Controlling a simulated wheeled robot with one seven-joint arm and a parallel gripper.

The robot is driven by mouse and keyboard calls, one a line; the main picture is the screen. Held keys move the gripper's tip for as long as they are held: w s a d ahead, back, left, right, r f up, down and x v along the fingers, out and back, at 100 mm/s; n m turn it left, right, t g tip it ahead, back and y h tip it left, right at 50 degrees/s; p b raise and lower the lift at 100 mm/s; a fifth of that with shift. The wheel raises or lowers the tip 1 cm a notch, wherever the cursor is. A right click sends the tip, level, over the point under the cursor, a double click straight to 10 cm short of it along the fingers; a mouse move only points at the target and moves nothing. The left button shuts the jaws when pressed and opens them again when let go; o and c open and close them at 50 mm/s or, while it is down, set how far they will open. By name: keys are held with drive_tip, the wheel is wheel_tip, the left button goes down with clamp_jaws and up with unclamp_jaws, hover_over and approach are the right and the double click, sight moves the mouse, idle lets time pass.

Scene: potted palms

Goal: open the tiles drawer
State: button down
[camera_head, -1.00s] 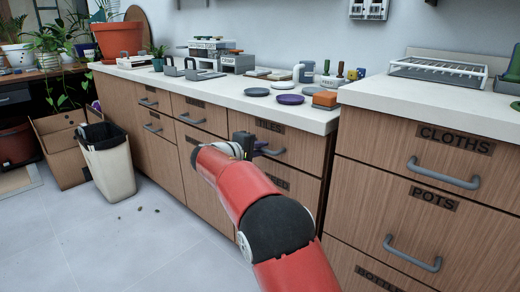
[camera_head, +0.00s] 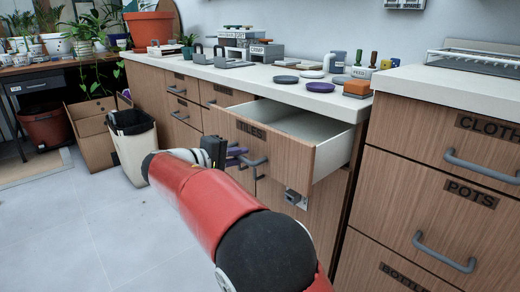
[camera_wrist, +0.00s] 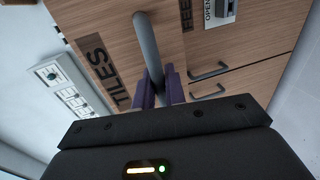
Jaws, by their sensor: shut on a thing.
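The tiles drawer (camera_head: 283,146) is pulled well out from the cabinet, and its white inside looks empty where it shows. Its label reads TILES, and it also shows in the wrist view (camera_wrist: 102,67). My gripper (camera_head: 237,157) is at the drawer front. In the wrist view its purple fingers (camera_wrist: 159,88) are shut on the grey bar handle (camera_wrist: 148,48), near one end of it. In the head view my red arm hides part of the cabinet below the drawer.
A worktop (camera_head: 235,80) above holds plates, an orange block and small tools. The cloths drawer (camera_head: 450,130) and pots drawer (camera_head: 430,205) at the right are closed. A bin (camera_head: 133,145) stands at the left. Floor (camera_head: 90,220) left of my arm is clear.

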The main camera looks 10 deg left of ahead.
drive_tip(key=f+p+v, duration=0.1)
drive_tip(key=f+v, duration=0.1)
drive_tip(key=v, duration=0.8)
drive_tip(key=shift+s, duration=0.25)
drive_tip(key=shift+a+f, duration=0.1)
drive_tip(key=shift+a, duration=0.05)
drive_tip(key=c, duration=1.5)
unclamp_jaws()
drive_tip(key=p+v, duration=0.1)
drive_tip(key=v, duration=0.6)
drive_tip(key=shift+s+a, duration=0.2)
drive_tip(key=shift+s, duration=0.15)
